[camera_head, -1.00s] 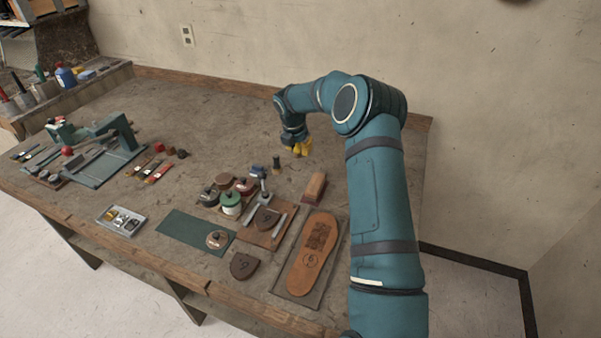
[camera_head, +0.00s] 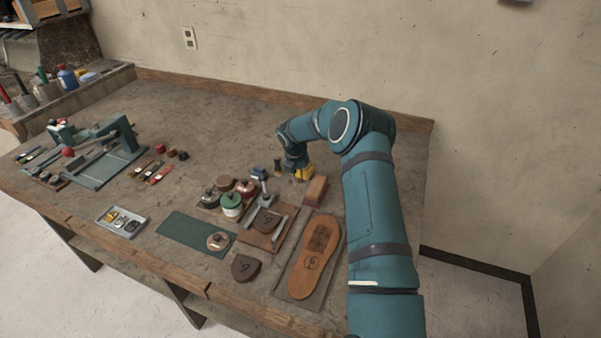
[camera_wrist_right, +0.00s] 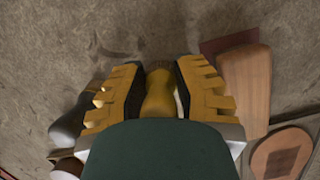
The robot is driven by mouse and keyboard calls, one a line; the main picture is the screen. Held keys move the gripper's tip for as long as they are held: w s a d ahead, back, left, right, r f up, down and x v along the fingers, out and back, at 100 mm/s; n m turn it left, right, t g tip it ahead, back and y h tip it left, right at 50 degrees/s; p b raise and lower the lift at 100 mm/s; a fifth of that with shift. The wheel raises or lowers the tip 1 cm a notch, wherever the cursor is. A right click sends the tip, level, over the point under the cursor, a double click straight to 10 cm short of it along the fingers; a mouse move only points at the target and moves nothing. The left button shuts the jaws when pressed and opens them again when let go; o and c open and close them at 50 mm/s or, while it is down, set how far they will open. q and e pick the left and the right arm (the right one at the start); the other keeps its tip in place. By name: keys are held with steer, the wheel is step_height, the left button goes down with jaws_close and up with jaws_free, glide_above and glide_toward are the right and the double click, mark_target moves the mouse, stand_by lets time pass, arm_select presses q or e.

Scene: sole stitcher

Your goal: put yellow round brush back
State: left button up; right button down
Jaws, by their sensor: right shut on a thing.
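My right gripper (camera_head: 303,174) is low over the bench, just behind the wooden block brush (camera_head: 316,190). In the right wrist view, its yellow-padded fingers (camera_wrist_right: 160,92) are shut on the yellow round brush (camera_wrist_right: 159,95), whose yellow handle shows between them. The brush's far end is hard to make out, and I cannot tell whether it touches the bench. In the head view the fingers hide most of it. My left gripper is not in view.
Left of the gripper are several round tins (camera_head: 231,203) and a small blue-capped item (camera_head: 258,173). In front lie a wooden board (camera_head: 255,238) and a leather sole (camera_head: 316,248) on a tray. The bench behind the tins is clear. A wall stands behind the bench.

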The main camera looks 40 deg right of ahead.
steer(key=shift+f, duration=0.2)
steer(key=c, duration=0.8)
jaws_free()
steer(key=shift+c, duration=0.2)
steer(key=shift+r, duration=0.1)
steer(key=shift+r, duration=0.45)
steer(key=w+p+v, duration=0.1)
steer(key=v, duration=1)
steer(key=shift+s+r, duration=0.2)
steer(key=shift+s, duration=0.3)
steer(key=shift+a, duration=0.1)
